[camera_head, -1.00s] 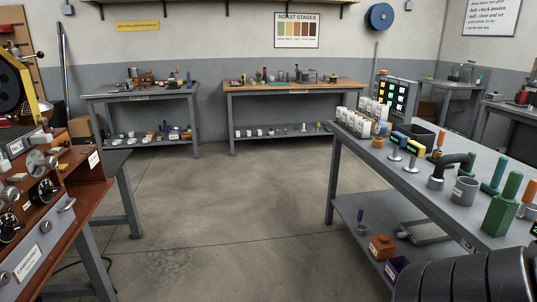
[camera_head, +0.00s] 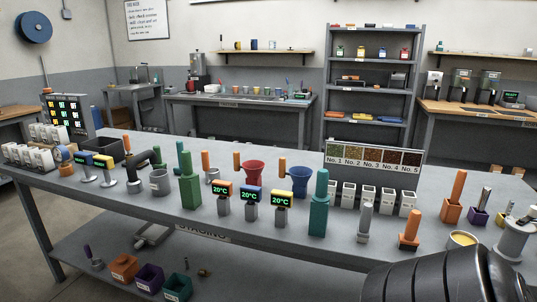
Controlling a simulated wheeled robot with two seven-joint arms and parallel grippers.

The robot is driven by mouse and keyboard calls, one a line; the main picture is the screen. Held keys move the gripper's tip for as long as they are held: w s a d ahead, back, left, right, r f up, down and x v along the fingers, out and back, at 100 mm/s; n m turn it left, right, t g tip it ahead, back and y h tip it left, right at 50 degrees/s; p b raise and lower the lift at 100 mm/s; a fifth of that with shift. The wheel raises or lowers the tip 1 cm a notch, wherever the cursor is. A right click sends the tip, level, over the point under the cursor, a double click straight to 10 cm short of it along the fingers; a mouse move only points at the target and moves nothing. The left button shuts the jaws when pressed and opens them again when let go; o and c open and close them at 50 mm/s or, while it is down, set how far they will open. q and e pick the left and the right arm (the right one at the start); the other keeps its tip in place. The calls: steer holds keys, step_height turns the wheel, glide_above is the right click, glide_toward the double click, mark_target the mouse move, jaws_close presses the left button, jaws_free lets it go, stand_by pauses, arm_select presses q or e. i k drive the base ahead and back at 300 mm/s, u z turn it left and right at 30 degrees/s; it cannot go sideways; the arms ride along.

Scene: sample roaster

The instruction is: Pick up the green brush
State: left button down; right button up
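A green upright item (camera_head: 190,188) with a blocky body and a narrower round handle stands on the near table, left of the middle. It is the clearest green match for the brush, but I see no bristles and cannot tell for sure that it is one. A similar teal item (camera_head: 318,212) stands further right on the same table. Neither gripper is in view. A dark ribbed part at the bottom right looks like my own arm, and it covers that corner of the table.
The grey table (camera_head: 120,197) is crowded. Three small 20°C displays stand between the green and teal items, with red and blue funnels (camera_head: 299,178) behind. A grey mug (camera_head: 160,182) stands left of the green item. A lower shelf holds small coloured boxes (camera_head: 149,278).

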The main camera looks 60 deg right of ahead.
mark_target(156, 149)
steer(key=u, duration=0.25)
steer(key=i, duration=2.5)
steer(key=z, duration=2.15)
